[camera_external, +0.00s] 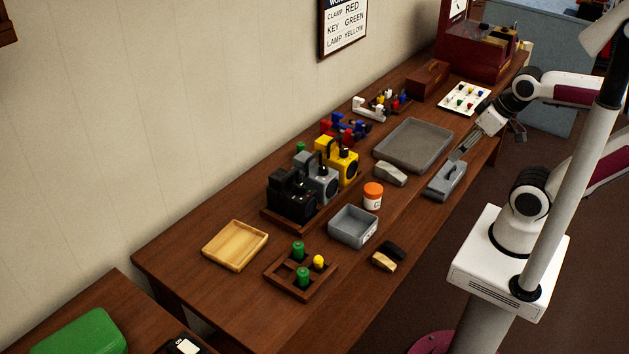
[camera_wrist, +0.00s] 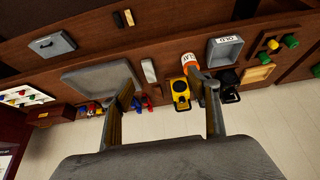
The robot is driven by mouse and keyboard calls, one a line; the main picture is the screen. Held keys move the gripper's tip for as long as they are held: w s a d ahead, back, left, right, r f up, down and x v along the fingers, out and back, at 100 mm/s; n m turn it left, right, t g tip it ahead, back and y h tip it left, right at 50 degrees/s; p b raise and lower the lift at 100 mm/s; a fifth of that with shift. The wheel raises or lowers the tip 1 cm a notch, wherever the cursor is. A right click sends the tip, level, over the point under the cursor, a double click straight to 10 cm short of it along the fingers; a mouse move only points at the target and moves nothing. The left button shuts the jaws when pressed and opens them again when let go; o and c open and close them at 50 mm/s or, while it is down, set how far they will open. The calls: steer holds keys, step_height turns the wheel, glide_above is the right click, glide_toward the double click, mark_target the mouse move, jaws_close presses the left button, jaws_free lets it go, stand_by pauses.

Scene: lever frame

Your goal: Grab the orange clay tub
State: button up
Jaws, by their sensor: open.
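The clay tub (camera_external: 372,196) is a small white tub with an orange lid. It stands upright on the wooden bench between the grey bin and a pale grey block. In the wrist view the tub (camera_wrist: 189,62) shows with part of its label, close to the tip of the right-hand finger, which overlaps its edge in the picture. My gripper (camera_external: 461,153) is open and empty. In the external view it is above the bench near the grey tray and the grey lidded box, well to the right of the tub. In the wrist view my gripper (camera_wrist: 160,85) has its fingers wide apart.
A grey bin (camera_external: 353,227) stands left of the tub. Black, grey and yellow lamps (camera_external: 337,161) stand behind it.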

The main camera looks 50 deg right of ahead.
mark_target(378, 184)
steer(key=shift+w, duration=0.1)
